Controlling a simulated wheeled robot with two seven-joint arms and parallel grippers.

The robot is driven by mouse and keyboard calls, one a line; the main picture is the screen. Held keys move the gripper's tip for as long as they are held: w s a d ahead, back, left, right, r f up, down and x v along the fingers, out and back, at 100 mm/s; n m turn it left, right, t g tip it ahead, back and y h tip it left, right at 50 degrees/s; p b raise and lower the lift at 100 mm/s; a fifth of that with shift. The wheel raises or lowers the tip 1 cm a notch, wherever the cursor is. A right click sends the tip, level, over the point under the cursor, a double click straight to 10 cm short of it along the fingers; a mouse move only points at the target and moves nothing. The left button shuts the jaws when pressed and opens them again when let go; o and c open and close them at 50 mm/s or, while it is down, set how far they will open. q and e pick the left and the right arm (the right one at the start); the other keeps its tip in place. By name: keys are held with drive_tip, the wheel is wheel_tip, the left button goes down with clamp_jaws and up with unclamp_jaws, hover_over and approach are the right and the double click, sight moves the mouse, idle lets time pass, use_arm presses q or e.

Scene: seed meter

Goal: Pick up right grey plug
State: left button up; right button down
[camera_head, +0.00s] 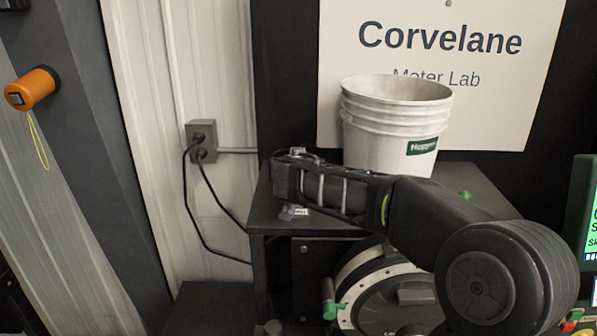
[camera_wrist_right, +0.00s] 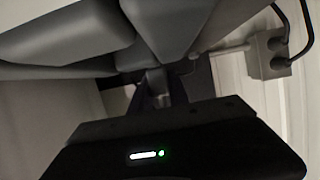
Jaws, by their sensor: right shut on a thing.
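My right gripper (camera_head: 285,180) reaches in from the right over the dark cabinet top, its jaws pointing left. It is shut on a small grey piece that shows in the right wrist view (camera_wrist_right: 156,82), which I take to be the grey plug. The jaws and arm hide most of it, and its outline is unclear. A small light-coloured tag (camera_head: 293,211) shows just below the gripper on the cabinet top; I cannot tell whether it belongs to the held piece. My left gripper is not in view.
A grey wall outlet (camera_head: 201,142) with black cords is to the left. A round seed meter (camera_head: 385,295) sits below the cabinet top (camera_head: 262,215).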

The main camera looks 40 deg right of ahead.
drive_tip(key=shift+r, duration=0.15)
wheel_tip(320, 180, up, 28)
drive_tip(key=p, duration=0.3)
idle(0.4)
idle(0.6)
